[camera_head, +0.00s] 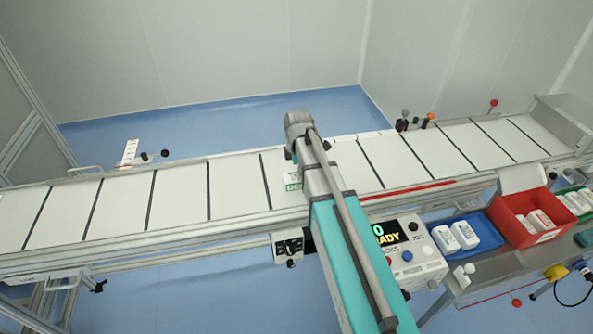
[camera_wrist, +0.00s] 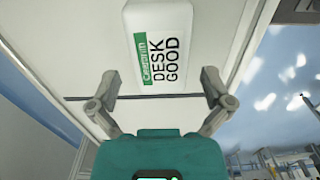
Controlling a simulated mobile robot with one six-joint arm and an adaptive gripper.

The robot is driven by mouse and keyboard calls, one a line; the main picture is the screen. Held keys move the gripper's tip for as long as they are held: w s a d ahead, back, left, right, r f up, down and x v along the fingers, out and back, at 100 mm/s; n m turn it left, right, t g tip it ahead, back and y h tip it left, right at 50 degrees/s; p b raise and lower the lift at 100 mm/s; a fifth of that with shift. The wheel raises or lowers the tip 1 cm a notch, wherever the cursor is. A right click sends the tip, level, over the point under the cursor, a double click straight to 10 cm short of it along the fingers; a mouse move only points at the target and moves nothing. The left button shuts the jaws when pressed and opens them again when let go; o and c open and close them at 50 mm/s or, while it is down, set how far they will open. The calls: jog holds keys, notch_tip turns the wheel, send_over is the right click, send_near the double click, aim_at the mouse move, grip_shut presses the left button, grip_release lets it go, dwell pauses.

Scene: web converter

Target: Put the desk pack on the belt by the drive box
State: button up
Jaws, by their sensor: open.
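The desk pack (camera_wrist: 178,50) is a white pack with a green strip and the words DESK GOOD. It lies label up on the white belt (camera_wrist: 75,40), next to a dark cross line. My gripper (camera_wrist: 160,82) is open, and its fingers are spread near the pack's lower end in the wrist view. No grip on the pack shows. In the head view the pack (camera_head: 292,182) is partly hidden by my arm, and my fingers are hidden too. A small grey box with a dark knob panel (camera_head: 288,246) hangs under the belt's front edge; I cannot tell if it is the drive box.
A control box with a lit display (camera_head: 400,252) stands right of my arm. A blue tray (camera_head: 478,246) and a red bin (camera_head: 512,228) hold white packs on the side table. The belt left of my arm (camera_head: 180,195) is clear.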

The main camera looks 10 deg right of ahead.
notch_tip(320, 180, up, 10)
jog(key=p, duration=0.9)
dwell(0.7)
jog(key=s+m, duration=1.6)
jog(key=m, duration=0.2)
jog(key=shift+a, duration=0.15)
jog(key=shift+c, duration=0.3)
dwell(0.5)
